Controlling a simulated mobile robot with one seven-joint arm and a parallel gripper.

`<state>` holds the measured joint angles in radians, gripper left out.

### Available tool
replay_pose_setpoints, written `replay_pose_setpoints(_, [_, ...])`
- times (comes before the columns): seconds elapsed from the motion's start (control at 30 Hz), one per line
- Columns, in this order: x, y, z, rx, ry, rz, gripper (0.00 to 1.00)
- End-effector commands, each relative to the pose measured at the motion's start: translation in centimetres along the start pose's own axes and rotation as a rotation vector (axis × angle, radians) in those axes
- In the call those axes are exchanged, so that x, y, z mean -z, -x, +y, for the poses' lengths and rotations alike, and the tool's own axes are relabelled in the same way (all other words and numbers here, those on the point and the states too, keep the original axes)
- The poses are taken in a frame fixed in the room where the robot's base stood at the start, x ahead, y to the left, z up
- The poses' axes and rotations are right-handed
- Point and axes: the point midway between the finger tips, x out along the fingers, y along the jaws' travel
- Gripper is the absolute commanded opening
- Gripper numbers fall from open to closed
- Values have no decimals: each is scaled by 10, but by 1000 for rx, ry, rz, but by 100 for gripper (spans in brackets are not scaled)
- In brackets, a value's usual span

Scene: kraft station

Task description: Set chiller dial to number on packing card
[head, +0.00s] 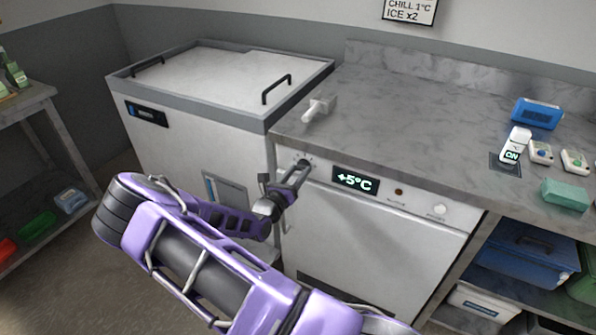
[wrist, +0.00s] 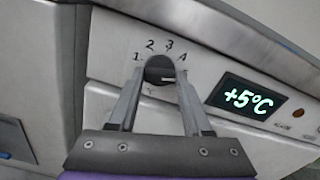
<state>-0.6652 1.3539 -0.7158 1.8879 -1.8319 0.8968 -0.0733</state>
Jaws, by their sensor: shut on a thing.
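The packing card (head: 409,10) on the back wall shows "CHILL 1°C" and "ICE x2"; its top is cut off. The chiller (head: 375,215) is a white front under the counter. Its display (head: 356,180) reads +5°C, also in the wrist view (wrist: 243,98). The dial (wrist: 159,70) is a dark round knob left of the display, with the numbers 1 to 4 in an arc above it. A pale mark on the dial's lower part points to the right. My gripper (head: 303,166) is shut on the dial, one finger on each side in the wrist view (wrist: 160,85).
A chest freezer (head: 220,80) with a closed lid stands left of the chiller. A white handle-like item (head: 318,109) lies on the counter's left end. A white device reading "ON" (head: 514,146) and a blue box (head: 537,112) are on the right.

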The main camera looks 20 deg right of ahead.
Motion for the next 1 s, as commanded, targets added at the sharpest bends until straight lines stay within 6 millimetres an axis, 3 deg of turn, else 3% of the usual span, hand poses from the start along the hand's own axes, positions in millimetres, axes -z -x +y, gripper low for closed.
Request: replay_pose_setpoints(1.0, [-2, 0, -1, 1, 922, -1, 0])
